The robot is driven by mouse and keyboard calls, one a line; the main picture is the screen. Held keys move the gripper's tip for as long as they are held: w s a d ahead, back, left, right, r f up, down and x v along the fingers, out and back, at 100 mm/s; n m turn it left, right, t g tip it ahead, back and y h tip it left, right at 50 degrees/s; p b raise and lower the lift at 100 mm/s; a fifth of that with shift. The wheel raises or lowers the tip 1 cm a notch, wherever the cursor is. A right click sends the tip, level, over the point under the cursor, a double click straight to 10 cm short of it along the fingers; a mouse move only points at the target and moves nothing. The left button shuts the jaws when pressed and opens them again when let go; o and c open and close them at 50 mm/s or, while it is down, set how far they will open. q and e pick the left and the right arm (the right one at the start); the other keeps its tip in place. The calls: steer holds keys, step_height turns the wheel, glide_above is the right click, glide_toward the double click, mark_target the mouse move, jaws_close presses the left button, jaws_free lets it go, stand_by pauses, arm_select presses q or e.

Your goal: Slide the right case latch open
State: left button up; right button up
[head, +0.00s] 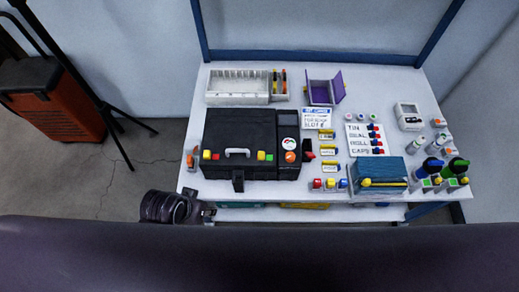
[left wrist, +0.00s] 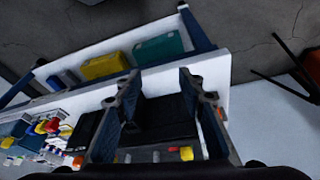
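The black case (head: 240,130) stands at the left front of the white table, lid shut, with a grey handle (head: 237,152). On its front, a yellow and red latch piece (head: 209,155) sits left of the handle and a yellow and green one (head: 265,156) sits right of it. I cannot tell whether either latch is slid. My left gripper (left wrist: 160,80) is open and empty; the black case (left wrist: 165,112) shows between its fingers, apparently beyond them. In the head view my left wrist is at the table's front left corner. My right gripper is not in view.
The white table (head: 290,190) also bears a white tray (head: 237,98), an open purple box (head: 321,92), a blue box (head: 378,170) and several bottles at the right. An orange cabinet (head: 52,98) and a black stand are at the left. The floor between is clear.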

arm_select(q)
steer(key=w+d+r+m+h, duration=0.2)
steer(key=w+d+r+m, duration=0.1)
steer(key=d+r, duration=0.3)
steer(key=m+g+h, duration=0.1)
steer(key=m+g, duration=0.2)
steer(key=m, duration=0.9)
glide_toward(261, 154)
steer(key=f, duration=0.1)
steer(key=p+x, duration=0.1)
steer(key=x, duration=0.6)
steer(key=shift+d+f, duration=0.25)
steer(key=shift+c, duration=0.3)
jaws_close()
